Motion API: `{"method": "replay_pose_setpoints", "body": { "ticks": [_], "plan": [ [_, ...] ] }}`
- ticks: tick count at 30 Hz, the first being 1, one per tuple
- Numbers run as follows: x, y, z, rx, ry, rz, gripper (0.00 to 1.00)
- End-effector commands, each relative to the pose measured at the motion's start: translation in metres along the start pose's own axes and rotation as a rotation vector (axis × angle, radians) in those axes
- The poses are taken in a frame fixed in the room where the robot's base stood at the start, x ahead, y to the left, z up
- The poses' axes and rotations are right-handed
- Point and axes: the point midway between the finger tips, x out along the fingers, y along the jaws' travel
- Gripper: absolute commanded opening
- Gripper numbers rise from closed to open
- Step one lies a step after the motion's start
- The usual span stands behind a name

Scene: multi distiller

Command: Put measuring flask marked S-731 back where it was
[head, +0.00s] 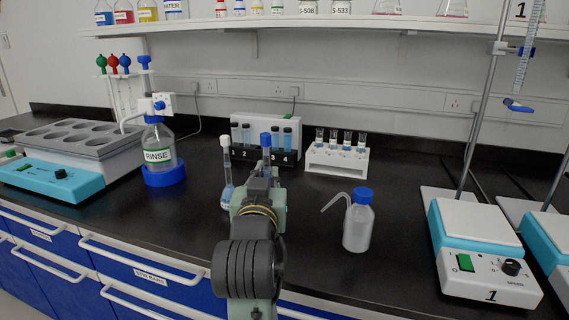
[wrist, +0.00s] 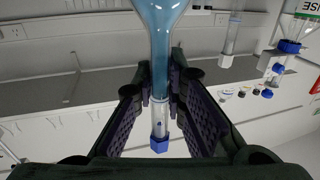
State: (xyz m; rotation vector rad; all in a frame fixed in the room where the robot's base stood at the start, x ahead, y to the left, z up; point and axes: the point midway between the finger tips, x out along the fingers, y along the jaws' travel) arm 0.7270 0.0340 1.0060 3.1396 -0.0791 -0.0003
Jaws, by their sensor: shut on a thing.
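My gripper (wrist: 159,82) is shut on the neck of a measuring flask (wrist: 162,40) with a blue stopper and pale blue liquid. The wrist view shows it upside down, with its bulb cut off at the top edge. In the head view the blue stopper and upper neck (head: 265,141) rise above my gripper (head: 262,172), and my arm hides the body. No S-731 label can be read on it. A second flask (head: 226,172) with a white stopper and blue liquid stands on the black bench just left of my gripper.
A plastic wash bottle (head: 357,228) stands close on the right. A white rack (head: 337,160) of small tubes and a holder with blue vials (head: 265,135) stand behind. The RINSE bottle (head: 159,150) and a grey block bath (head: 75,140) are left, a stirrer (head: 480,255) right.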

Motion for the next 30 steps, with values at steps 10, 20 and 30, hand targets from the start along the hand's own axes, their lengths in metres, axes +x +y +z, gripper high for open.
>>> {"method": "replay_pose_setpoints", "body": {
  "ticks": [10,20,30],
  "plan": [
    [0.069,0.022,0.007,0.001,-0.003,0.005,0.00],
    [0.096,0.029,0.019,0.001,-0.002,0.001,0.00],
    [0.095,0.029,0.045,0.001,0.002,0.003,0.00]
  ]
}}
